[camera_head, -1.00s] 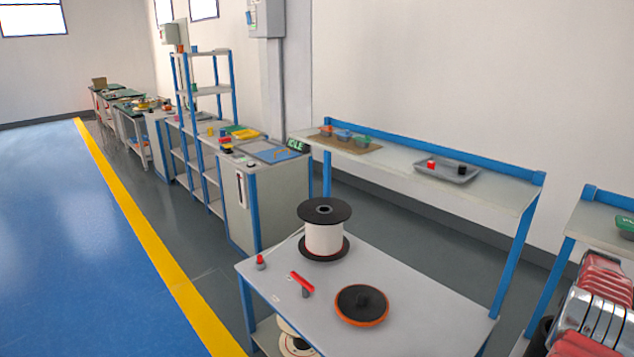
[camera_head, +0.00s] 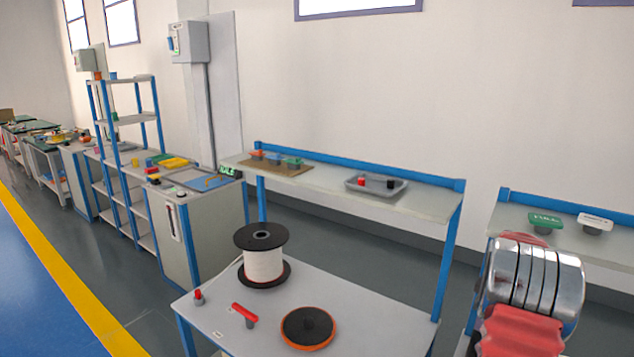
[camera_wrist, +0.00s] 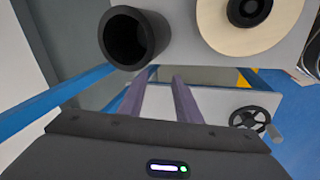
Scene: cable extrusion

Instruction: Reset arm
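My gripper (camera_wrist: 160,80) shows in the wrist view as two purple-grey fingers that stand apart, with nothing between them. A dark hollow cylinder (camera_wrist: 117,50) lies past the fingertips, at the upper left of that view. A pale reel with a black hub (camera_wrist: 215,20) is at the upper right. A black handwheel (camera_wrist: 250,112) is at the right. In the head view my red and chrome arm is at the right edge; the gripper does not show there.
A grey table (camera_head: 265,322) in front bears a white spool with black flanges (camera_head: 263,264), a black and orange disc (camera_head: 308,327), a red-handled tool (camera_head: 244,312) and a small red-topped piece (camera_head: 198,296). A shelf behind holds a grey tray (camera_head: 400,192). Blue floor (camera_head: 40,310) is clear at left.

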